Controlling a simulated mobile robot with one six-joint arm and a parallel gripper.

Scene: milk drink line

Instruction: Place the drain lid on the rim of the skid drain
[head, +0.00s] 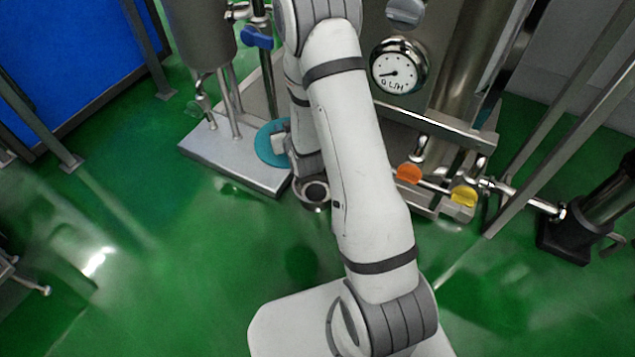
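A teal round disc (268,143), which looks like the drain lid, shows at the left of my arm's wrist, above or at the edge of the steel skid base. Its right part is hidden behind a small light grey piece and my wrist. I cannot tell whether that piece is a handle or part of my gripper. My arm covers most of this spot, so my gripper's fingers cannot be made out. A round grey ring with a dark centre (314,192) shows just below the wrist; I cannot tell whether it is the skid drain or part of my wrist.
A steel tank (200,32) stands on legs over the skid base plate (225,163). A flow gauge (399,68) and orange (409,173) and yellow (464,195) valve handles are right of my arm. A blue panel (70,55) stands at upper left. Green floor is open in front.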

